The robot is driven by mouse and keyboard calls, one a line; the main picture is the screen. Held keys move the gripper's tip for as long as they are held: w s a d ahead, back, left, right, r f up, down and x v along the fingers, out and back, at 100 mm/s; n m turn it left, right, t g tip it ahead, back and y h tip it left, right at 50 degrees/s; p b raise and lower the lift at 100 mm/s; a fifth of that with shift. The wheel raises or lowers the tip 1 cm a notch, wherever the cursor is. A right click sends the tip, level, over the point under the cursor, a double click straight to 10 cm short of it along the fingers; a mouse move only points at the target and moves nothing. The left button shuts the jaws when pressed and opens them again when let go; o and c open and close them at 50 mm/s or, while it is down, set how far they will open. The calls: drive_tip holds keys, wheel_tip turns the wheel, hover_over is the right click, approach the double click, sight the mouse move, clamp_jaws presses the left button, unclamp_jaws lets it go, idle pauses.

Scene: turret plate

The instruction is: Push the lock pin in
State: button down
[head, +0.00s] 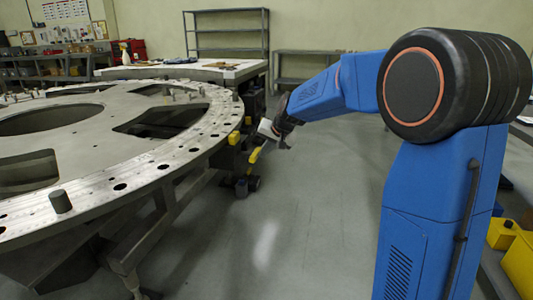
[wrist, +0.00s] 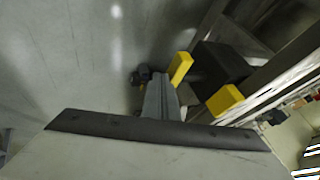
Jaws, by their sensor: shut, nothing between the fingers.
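The round grey turret plate (head: 95,140) fills the left of the head view, with holes along its rim. At its right edge are two yellow parts: a small block (head: 234,138) and a longer bar (head: 254,156). The wrist view shows a yellow bar (wrist: 180,67) and a yellow block (wrist: 225,99) beside a dark housing (wrist: 218,66). I cannot tell for sure which is the lock pin. My gripper (head: 267,147) is shut and empty, close to the longer yellow bar. In the wrist view its fingers (wrist: 161,96) end just beside the bar; contact cannot be told.
The plate's metal frame (head: 185,185) stands below the rim. A dark round part (head: 253,183) sits low beneath the yellow parts. A white-topped table (head: 185,72) and grey shelves (head: 226,32) stand behind. Open grey floor (head: 310,200) lies right of the plate.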

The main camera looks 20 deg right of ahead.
sight(253, 153)
drive_tip(key=shift+w+a, duration=0.45)
drive_tip(key=shift+a, duration=0.35)
drive_tip(key=shift+w+a, duration=0.45)
drive_tip(key=shift+a, duration=0.35)
drive_tip(key=shift+r, duration=0.1)
